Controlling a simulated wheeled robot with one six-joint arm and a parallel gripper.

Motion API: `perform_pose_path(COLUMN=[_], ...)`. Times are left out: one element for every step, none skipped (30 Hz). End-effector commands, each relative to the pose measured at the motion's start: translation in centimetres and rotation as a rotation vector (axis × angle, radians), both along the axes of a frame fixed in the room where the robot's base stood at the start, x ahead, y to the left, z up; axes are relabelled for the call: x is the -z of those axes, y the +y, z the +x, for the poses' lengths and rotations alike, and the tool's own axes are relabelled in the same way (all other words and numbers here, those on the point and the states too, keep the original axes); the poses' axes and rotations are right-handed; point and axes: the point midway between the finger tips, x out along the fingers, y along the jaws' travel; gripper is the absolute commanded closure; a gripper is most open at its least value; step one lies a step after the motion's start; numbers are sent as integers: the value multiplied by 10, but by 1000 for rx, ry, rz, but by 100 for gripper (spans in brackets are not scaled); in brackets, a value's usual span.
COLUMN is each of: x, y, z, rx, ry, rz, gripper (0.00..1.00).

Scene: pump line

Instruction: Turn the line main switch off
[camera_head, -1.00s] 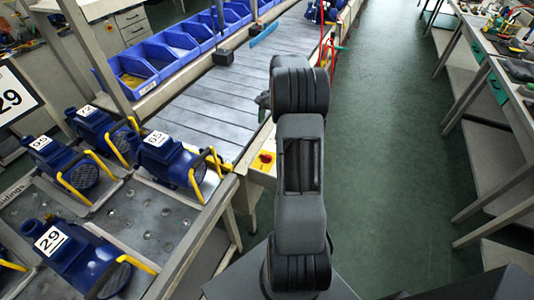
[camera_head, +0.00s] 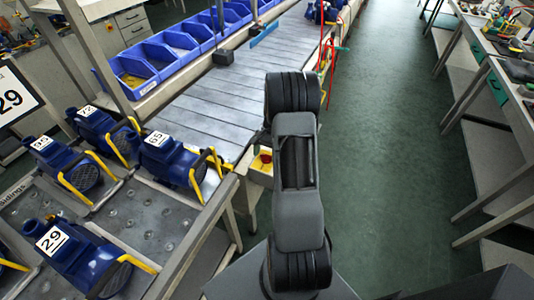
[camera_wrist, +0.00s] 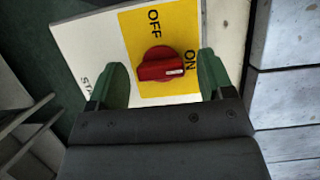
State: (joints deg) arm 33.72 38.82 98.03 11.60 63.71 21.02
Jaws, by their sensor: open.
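The line main switch is a red rotary knob (camera_wrist: 160,65) on a yellow plate (camera_wrist: 140,30) marked OFF and ON. The knob's white mark points right, toward the ON lettering. My gripper (camera_wrist: 162,80) is open in the wrist view. One green finger is to the left of the knob and one to the right, with visible gaps; whether the fingers are down at knob depth I cannot tell. In the head view the knob (camera_head: 265,157) shows on its box beside the line's near end, partly covered by my arm. My gripper is hidden behind my arm there.
The slatted conveyor (camera_head: 225,85) runs away behind the switch. Blue pumps (camera_head: 175,155) with yellow handles stand on the pallet at left, close to the switch box. Blue bins (camera_head: 170,55) line the conveyor's far side. The green floor aisle (camera_head: 385,130) at right is clear.

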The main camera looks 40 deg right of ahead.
Motion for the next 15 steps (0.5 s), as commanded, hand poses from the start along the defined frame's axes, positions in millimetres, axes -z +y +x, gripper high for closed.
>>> perform_pose_path(x=[1,1,1,1,1,1,1,1,1,1,1,1,1,1,1], y=[0,0,0,0,0,0,0,0,0,0,0,0,0,0,0], z=[0,0,0,0,0,0,0,0,0,0,0,0,0,0,0], rx=[0,0,0,0,0,0,0,0,0,0,0,0,0,0,0], ry=[0,0,0,0,0,0,0,0,0,0,0,0,0,0,0], rz=[0,0,0,0,0,0,0,0,0,0,0,0,0,0,0], gripper=[26,26,26,26,26,26,26,26,29,32,35,39,42,45,48])
